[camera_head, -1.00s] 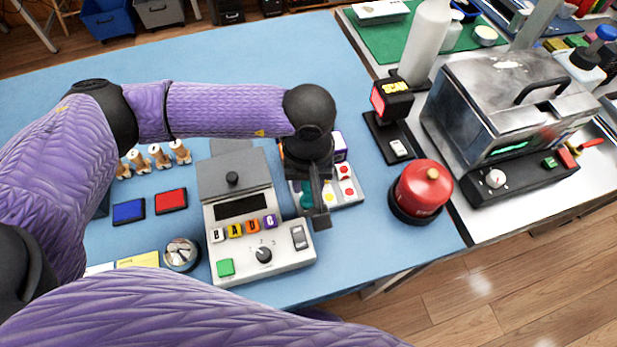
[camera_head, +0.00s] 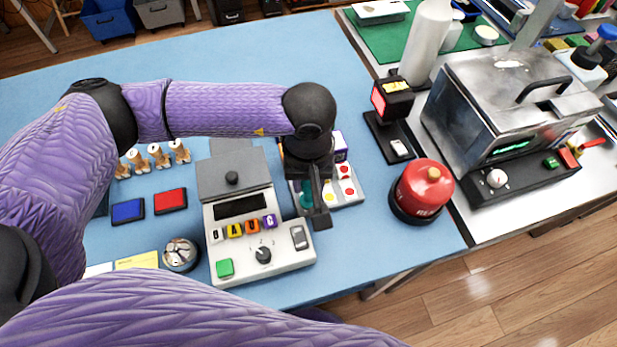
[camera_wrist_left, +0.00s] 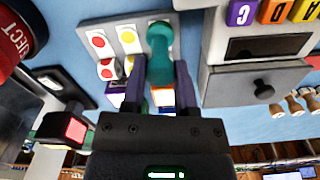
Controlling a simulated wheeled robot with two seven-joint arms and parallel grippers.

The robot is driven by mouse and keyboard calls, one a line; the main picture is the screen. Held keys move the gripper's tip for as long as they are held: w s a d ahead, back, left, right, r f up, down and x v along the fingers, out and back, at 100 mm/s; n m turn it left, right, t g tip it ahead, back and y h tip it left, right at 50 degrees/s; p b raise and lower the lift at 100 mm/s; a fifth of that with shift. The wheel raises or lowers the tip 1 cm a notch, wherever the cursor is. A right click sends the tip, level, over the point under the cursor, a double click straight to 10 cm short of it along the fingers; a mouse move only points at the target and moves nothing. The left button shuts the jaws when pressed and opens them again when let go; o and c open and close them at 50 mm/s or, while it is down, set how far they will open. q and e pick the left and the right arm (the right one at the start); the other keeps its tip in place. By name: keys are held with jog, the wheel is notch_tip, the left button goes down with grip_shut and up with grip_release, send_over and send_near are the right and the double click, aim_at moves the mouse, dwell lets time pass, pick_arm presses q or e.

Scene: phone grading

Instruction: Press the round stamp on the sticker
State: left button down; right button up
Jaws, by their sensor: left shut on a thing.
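My left gripper (camera_head: 316,195) points down over the pale sticker tray (camera_head: 352,199), between the grey device and the red button. In the left wrist view my left gripper (camera_wrist_left: 160,75) has its two dark fingers on either side of a teal, round-ended piece (camera_wrist_left: 160,42), which looks like the stamp. A bit of the teal piece (camera_head: 304,196) also shows beside the fingers in the head view. Red stickers (camera_wrist_left: 98,42) and yellow stickers (camera_wrist_left: 128,37) sit in the tray next to it. The stamp's underside is hidden, so I cannot tell whether it touches a sticker. My right gripper is out of view.
The grey device (camera_head: 233,180) with letter cubes stands just left of the gripper. The red domed button (camera_head: 422,190) stands to the right, with a small black display stand (camera_head: 393,105) behind it. Several wooden-handled pieces (camera_head: 160,157) and blue and red pads (camera_head: 170,200) lie at left.

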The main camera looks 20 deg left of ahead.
pick_arm(q)
notch_tip(320, 180, up, 7)
jog(key=p, duration=0.4)
dwell(0.5)
